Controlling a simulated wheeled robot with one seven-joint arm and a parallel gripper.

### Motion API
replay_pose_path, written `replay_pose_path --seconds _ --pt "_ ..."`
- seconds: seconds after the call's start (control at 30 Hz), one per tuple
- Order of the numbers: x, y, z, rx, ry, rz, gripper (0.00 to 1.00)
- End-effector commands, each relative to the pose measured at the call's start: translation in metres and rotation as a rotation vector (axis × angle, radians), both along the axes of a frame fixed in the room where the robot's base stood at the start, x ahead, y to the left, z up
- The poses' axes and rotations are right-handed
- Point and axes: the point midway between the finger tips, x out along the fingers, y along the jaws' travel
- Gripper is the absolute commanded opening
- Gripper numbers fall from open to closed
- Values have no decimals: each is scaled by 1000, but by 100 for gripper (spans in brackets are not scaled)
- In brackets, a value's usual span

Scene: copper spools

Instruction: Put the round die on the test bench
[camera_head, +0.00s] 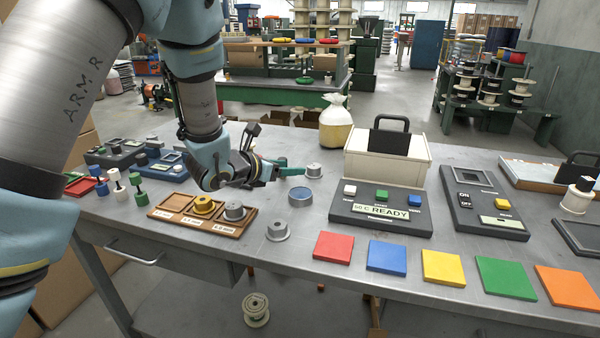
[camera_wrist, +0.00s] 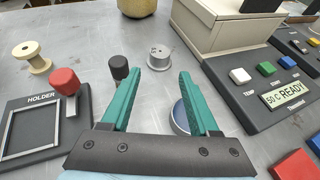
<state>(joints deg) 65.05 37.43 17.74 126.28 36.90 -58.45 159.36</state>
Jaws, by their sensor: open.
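A grey metal die (camera_head: 314,170) with a flanged base stands upright on the steel bench (camera_head: 330,245), just beyond my gripper (camera_head: 290,171). In the wrist view this die (camera_wrist: 159,58) lies ahead of my gripper (camera_wrist: 157,82), centred beyond the open green fingertips and apart from them. Another grey die (camera_head: 277,232) stands near the bench's front edge. A wooden tray (camera_head: 172,204) holds a brass-coloured die (camera_head: 204,206) and a grey die (camera_head: 235,211); its left compartment is empty. I cannot tell which die the task calls round.
A low blue-topped round piece (camera_head: 300,196) sits close beside my gripper, partly behind the right finger in the wrist view. A control unit (camera_head: 380,212) reading "50 C READY" is to the right. A red-knobbed holder (camera_wrist: 45,150) is left. Coloured squares line the front.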

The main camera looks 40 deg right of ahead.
Motion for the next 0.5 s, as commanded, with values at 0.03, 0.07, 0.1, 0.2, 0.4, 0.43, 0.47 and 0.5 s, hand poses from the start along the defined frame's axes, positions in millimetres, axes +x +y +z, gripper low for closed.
replay_pose_path --seconds 0.03,0.07,0.1,0.2,0.4,0.43,0.47,0.5 --pt "-1 7 2 -1 -1 2 61" --pt "-1 11 4 -1 0 2 61" --pt "-2 15 6 -1 -1 1 61" --pt "-4 23 9 0 0 0 61" --pt "-5 27 11 0 0 0 61" --pt "-5 27 12 0 0 0 61" --pt "-5 27 11 0 0 0 61" --pt "-4 27 12 0 1 2 61"
